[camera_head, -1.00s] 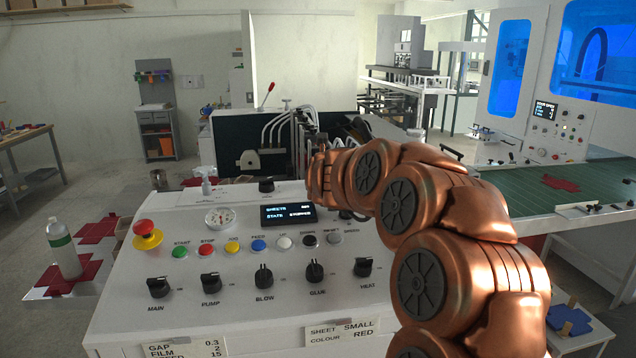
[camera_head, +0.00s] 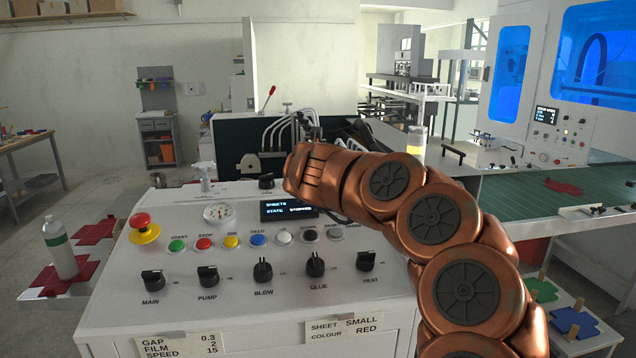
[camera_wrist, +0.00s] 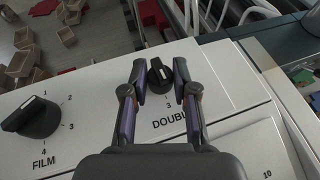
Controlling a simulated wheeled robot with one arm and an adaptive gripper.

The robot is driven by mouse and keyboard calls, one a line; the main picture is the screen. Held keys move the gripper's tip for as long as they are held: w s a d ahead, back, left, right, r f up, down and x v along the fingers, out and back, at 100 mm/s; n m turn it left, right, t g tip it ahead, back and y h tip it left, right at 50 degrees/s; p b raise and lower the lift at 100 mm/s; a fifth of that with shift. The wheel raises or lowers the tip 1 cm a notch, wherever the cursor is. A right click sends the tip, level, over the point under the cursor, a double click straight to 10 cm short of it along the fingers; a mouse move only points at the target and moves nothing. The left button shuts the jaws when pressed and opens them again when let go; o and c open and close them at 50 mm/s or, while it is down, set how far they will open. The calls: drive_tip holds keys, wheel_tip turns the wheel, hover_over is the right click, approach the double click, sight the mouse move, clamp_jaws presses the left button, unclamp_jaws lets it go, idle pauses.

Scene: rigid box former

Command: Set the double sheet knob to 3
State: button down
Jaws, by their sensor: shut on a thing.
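The double sheet knob (camera_wrist: 160,78) is a black knob on the white panel in the wrist view, with a pale mark near its top end. A "3" and a partly covered "DOUBLE" label are printed below it. My gripper (camera_wrist: 160,72) has one finger on each side of this knob and is shut on it. Any scale marks on the knob's far side do not show. In the head view my copper arm hides the gripper and its grip on the knob.
The film knob (camera_wrist: 32,117), with a scale from 1 to 4, is left of the gripper in the wrist view. In the head view the console (camera_head: 250,315) carries several black knobs, coloured buttons, a red emergency stop (camera_head: 144,228) and a display (camera_head: 289,211), partly covered by my arm.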

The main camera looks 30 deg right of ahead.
drive_tip(key=shift+w+m+g+h+b, duration=0.1)
drive_tip(key=shift+m+g+h+b, duration=0.55)
drive_tip(key=shift+b, duration=0.7)
drive_tip(key=c, duration=0.9)
unclamp_jaws()
drive_tip(key=shift+a, duration=0.1)
drive_tip(key=v, duration=1.2)
drive_tip(key=shift+f, duration=0.1)
